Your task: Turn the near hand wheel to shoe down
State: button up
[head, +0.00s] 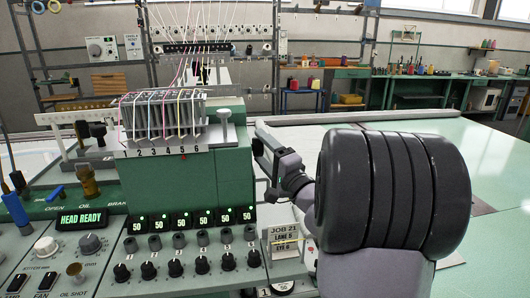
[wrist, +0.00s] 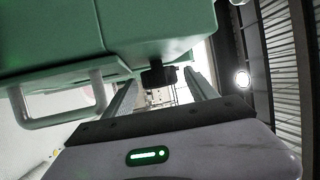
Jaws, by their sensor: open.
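In the wrist view a small dark knob-like wheel (wrist: 158,75) hangs on a short stem under a green housing (wrist: 155,25). It looks like the hand wheel, though I cannot be sure it is the near one. My gripper (wrist: 160,84) is open, one finger to each side of the wheel in the picture; I cannot tell how deep the wheel is between them. In the head view my gripper (head: 262,148) is by the right side of the green tufting head (head: 215,165), and the wheel is hidden there. The shoe cannot be made out.
A pale bar handle (wrist: 60,112) sits left of the fingers in the wrist view. The control panel has several black knobs (head: 175,268) and a "HEAD READY" display (head: 82,219). A job card (head: 285,243) stands near my arm. The green table (head: 490,160) at right is largely clear.

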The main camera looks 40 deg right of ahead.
jog(key=v, duration=1.7)
jog(key=shift+s, duration=0.2)
jog(key=shift+a, duration=0.1)
